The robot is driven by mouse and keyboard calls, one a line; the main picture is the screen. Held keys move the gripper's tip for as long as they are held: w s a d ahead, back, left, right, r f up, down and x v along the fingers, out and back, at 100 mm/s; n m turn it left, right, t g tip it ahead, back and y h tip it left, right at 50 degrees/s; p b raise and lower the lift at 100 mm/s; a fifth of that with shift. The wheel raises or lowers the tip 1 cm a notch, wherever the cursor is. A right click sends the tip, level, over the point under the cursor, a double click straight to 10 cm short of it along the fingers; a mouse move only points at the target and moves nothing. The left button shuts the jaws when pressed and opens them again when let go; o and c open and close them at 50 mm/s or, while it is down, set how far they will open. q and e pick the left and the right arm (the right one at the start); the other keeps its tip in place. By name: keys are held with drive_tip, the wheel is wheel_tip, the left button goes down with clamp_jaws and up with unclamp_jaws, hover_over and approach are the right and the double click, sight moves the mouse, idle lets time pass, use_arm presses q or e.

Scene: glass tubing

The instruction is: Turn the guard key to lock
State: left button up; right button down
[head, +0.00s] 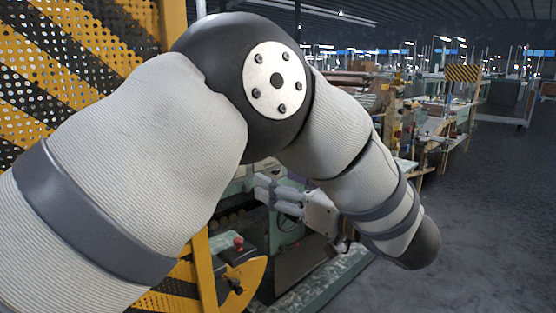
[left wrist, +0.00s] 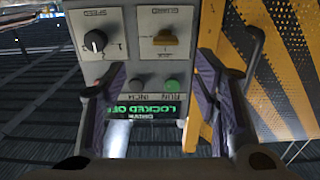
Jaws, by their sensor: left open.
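The guard key (left wrist: 166,38) is a small brass-coloured piece on a light grey control panel (left wrist: 140,55), seen upside down in the left wrist view. Its bar lies roughly across the picture, under a label that seems to read GUARD. My left gripper (left wrist: 162,68) is open, its two dark fingers on either side of the panel's middle. The key appears beyond the fingertips, between them and apart from them. In the head view my left gripper (head: 272,194) reaches left toward the green machine, and my arm hides the panel. My right gripper is not in view.
The panel also carries a black speed knob (left wrist: 95,41), a green run button (left wrist: 171,86), a dark inch button (left wrist: 135,87) and a green display (left wrist: 150,108) reading LOCKED OFF. A yellow-black perforated guard (left wrist: 270,65) stands beside it. Open floor (head: 480,220) lies at right.

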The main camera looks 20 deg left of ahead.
use_arm(q)
drive_tip(key=x, duration=0.8)
drive_tip(key=s+x, duration=0.1)
drive_tip(key=x, duration=0.3)
drive_tip(key=shift+w+a+r, duration=0.1)
drive_tip(key=shift+a, duration=0.2)
drive_tip(key=c, duration=1.2)
